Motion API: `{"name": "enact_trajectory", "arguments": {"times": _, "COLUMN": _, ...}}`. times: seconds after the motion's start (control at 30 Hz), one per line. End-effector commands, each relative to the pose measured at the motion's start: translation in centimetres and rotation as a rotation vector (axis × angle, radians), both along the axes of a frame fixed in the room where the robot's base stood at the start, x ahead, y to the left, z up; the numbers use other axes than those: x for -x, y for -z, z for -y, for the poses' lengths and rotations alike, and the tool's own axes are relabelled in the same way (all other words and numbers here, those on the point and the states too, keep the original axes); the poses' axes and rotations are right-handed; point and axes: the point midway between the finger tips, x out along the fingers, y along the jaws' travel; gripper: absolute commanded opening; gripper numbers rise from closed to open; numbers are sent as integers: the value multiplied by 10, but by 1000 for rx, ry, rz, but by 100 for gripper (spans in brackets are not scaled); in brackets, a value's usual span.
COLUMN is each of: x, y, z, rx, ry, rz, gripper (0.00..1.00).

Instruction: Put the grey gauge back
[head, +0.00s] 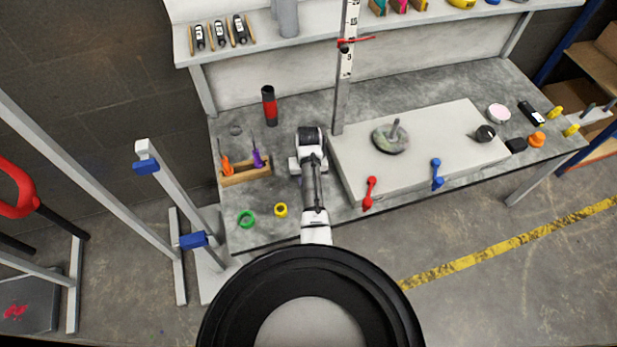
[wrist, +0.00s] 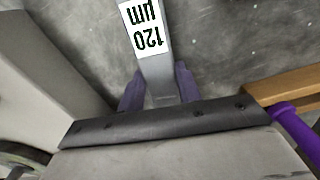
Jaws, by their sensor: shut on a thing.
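The grey gauge (wrist: 160,75) shows in the wrist view as a flat grey bar with a white label reading "120 µm". My gripper (wrist: 160,88) is shut on it, with a dark finger on each side of the bar. In the head view my arm reaches over the bench between the wooden tool block and the pale raised platform. My fingers and the held gauge are hidden there behind my wrist. Several dark gauges with white labels (head: 220,35) stand in wooden holders at the left end of the back shelf (head: 262,48).
The wooden tool block (head: 246,174) with orange and purple handles is left of my wrist; its edge shows in the wrist view (wrist: 290,90). The pale platform (head: 350,160) lies right. A red-black cylinder (head: 269,106) stands behind. A tall scale post (head: 341,100) rises right of my arm.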

Motion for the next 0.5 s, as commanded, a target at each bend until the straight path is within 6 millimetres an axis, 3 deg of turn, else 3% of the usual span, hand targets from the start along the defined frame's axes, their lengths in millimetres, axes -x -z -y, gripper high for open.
{"name": "enact_trajectory", "arguments": {"times": 0.33, "x": 0, "y": 3, "z": 0, "rx": 0, "ry": 0, "rz": 1, "gripper": 7}}
{"name": "enact_trajectory", "arguments": {"times": 0.37, "x": 0, "y": 3, "z": 0, "rx": 0, "ry": 0, "rz": 1, "gripper": 38}}
{"name": "enact_trajectory", "arguments": {"times": 0.5, "x": 0, "y": 3, "z": 0, "rx": 0, "ry": 0, "rz": 1, "gripper": 56}}
